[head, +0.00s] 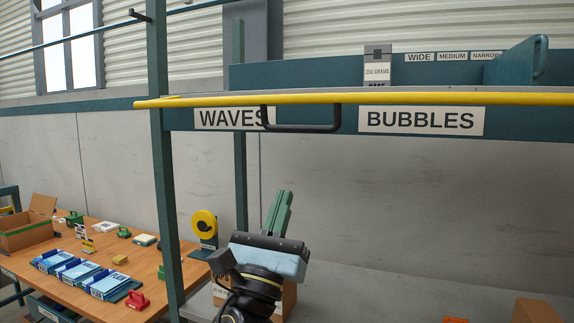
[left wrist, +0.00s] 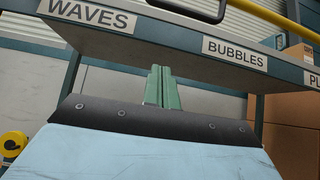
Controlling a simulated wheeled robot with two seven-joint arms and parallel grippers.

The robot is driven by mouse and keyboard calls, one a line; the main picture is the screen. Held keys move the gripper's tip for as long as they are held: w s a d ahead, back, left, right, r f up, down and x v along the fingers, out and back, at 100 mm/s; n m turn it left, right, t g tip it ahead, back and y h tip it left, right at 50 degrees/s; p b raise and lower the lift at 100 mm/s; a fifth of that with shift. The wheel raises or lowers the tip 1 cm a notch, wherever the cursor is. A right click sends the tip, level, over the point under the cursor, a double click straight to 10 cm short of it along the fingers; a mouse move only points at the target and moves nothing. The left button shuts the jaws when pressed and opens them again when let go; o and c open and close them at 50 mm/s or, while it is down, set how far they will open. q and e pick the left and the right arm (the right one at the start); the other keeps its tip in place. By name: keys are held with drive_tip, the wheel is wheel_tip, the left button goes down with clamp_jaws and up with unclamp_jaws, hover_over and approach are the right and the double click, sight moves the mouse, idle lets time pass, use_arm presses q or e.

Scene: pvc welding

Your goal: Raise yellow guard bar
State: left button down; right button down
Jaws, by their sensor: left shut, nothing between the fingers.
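The yellow guard bar (head: 400,99) runs horizontally along the front of the upper shelf in the head view, level with the shelf edge. It also shows at the top right of the left wrist view (left wrist: 278,17). A black handle (head: 301,128) hangs below the bar, between the WAVES and BUBBLES labels. My left gripper (head: 284,194) is below the handle and apart from it, with its green fingers together and pointing up. The fingers also show in the left wrist view (left wrist: 161,70), with nothing between them. My right gripper is in neither view.
The teal shelf (head: 345,120) bears WAVES and BUBBLES labels, with a box (head: 377,68) on it. A post (head: 165,180) stands left of my left gripper. A wooden table (head: 110,240) with blue trays and small items is at the lower left. A cardboard box (head: 290,298) is behind my gripper.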

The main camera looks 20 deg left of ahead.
use_arm(q)
wheel_tip(320, 180, up, 10)
drive_tip(key=w+p, duration=0.2)
drive_tip(key=p, duration=0.3)
drive_tip(key=shift+w+f+p, duration=0.25)
drive_tip(key=shift+w+p, duration=0.1)
drive_tip(key=shift+w, duration=0.05)
